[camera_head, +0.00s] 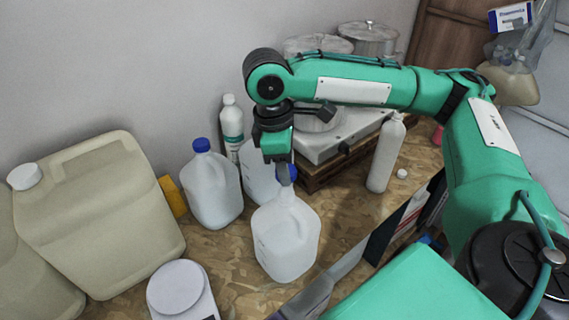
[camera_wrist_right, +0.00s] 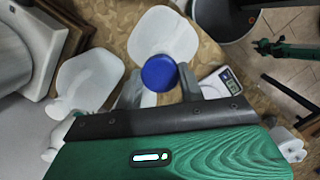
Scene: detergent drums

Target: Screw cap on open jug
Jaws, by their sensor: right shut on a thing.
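My right gripper (camera_head: 285,178) points down over the front jug (camera_head: 287,245), a translucent white jug standing upright on the table. The gripper is shut on a blue cap (camera_wrist_right: 160,73), seen between its fingers in the right wrist view. The cap also shows at the fingertips in the head view (camera_head: 292,172), at the jug's neck. The fingers partly hide the neck, so I cannot tell whether the cap is seated or just above it. The jug's white body (camera_wrist_right: 163,32) lies beyond the cap in the wrist view. My left gripper is not in view.
A blue-capped jug (camera_head: 211,190) stands to the left, and another jug (camera_head: 259,178) stands behind the gripper. A large beige canister (camera_head: 100,215) and a scale (camera_head: 180,290) are at left. A white bottle (camera_head: 384,155) and loose white cap (camera_head: 402,174) are at right.

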